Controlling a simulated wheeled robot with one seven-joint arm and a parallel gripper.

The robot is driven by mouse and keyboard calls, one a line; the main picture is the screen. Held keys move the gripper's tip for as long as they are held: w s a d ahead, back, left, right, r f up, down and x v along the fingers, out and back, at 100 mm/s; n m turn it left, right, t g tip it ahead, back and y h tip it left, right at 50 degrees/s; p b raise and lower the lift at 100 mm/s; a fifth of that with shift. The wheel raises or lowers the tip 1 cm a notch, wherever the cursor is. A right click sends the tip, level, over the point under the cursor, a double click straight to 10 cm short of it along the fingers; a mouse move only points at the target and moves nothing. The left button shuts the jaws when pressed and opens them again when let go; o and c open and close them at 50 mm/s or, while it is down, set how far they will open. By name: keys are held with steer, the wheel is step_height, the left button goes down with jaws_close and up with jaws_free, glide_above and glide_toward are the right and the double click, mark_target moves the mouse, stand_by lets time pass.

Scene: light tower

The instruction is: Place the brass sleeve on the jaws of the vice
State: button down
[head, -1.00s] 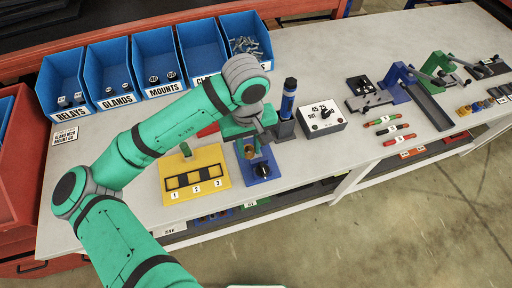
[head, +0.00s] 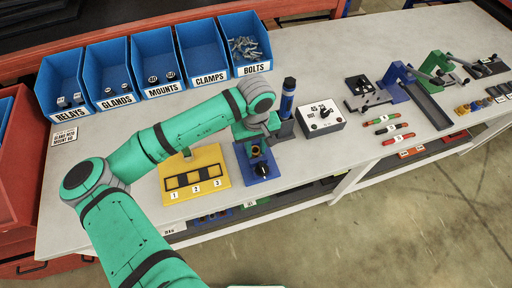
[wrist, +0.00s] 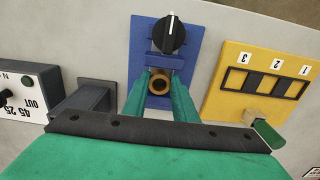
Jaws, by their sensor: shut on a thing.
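The vice is a blue plate (head: 264,176) with a black knob (head: 263,169) at the bench's front edge; it also shows in the wrist view (wrist: 140,42), where a raised blue bar (wrist: 164,62) lies below the knob. The brass sleeve (wrist: 160,84) is a short ring with its open end facing the wrist camera. My gripper (wrist: 161,88) is shut on it, one green finger on each side. The sleeve (head: 255,151) is over the vice, close beside the blue bar. My fingers hide its lower part, and I cannot tell whether it touches the jaws.
A yellow block (head: 194,172) with numbered slots stands left of the vice. A dark holder with a blue cylinder (head: 288,98) and a grey switch box (head: 320,118) stand to the right. Blue bins (head: 153,62) line the back.

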steer(key=shift+w+f, duration=0.1)
steer(key=shift+w, duration=0.05)
steer(key=c, duration=1.4)
jaws_free()
steer(key=shift+d, duration=0.15)
steer(key=shift+c, duration=0.2)
steer(key=shift+s+a, duration=0.2)
steer(key=shift+a, duration=0.2)
steer(key=shift+d+r, duration=0.1)
steer(key=shift+r, duration=0.3)
step_height(320, 180, up, 11)
steer(key=shift+r, duration=0.2)
steer(key=shift+w, duration=0.1)
